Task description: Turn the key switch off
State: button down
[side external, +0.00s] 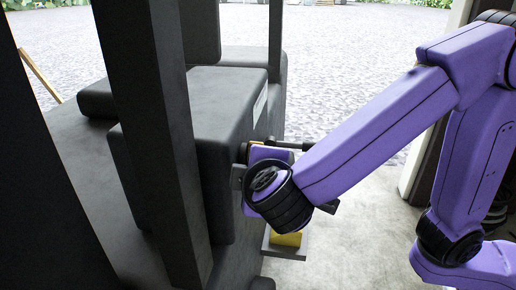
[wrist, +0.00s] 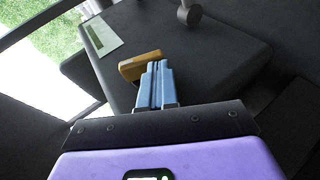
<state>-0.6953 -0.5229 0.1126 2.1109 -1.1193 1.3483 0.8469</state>
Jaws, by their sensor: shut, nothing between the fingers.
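An orange-brown block-shaped handle (wrist: 140,65) sticks out from the dark panel (wrist: 230,50) in the wrist view. It may be the key switch; no key shape can be made out. My gripper (wrist: 156,68) is shut and empty, its blue-grey fingers together. The fingertips are just beside the handle, overlapping its right part in the picture; I cannot tell whether they touch. In the side view my purple wrist is against the front of the dark housing (side external: 225,100), and the fingers are hidden there.
A dark round knob (wrist: 188,14) stands out from the panel, beyond the fingers. A pale label plate (wrist: 101,36) is at the left. A yellow part (side external: 286,239) on a grey step (side external: 288,253) lies below my wrist. Dark posts (side external: 165,120) stand at the left.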

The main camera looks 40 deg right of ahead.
jog(key=shift+f+t, duration=0.2)
jog(key=shift+t, duration=0.1)
dwell(0.4)
jog(key=shift+f, duration=0.3)
dwell(0.8)
jog(key=shift+r, duration=0.1)
dwell(0.3)
jog(key=a+f+v, duration=0.1)
jog(key=a+v, duration=0.1)
jog(key=v, duration=1.2)
jog(key=w+d+f+n+g+y, duration=0.1)
jog(key=d+f+g, duration=0.3)
jog(key=d, duration=0.5)
jog(key=w+d+f+n+g, duration=0.1)
jog(key=w+d+f+g, duration=0.15)
jog(key=d+f, duration=0.45)
jog(key=s+d+f+g+y, duration=0.3)
jog(key=s+d+g+y, duration=0.1)
jog(key=s+d, duration=0.7)
jog(key=d+g, duration=0.1)
jog(key=d, duration=0.2)
jog(key=shift+s+y, duration=0.3)
jog(key=shift+y, duration=0.1)
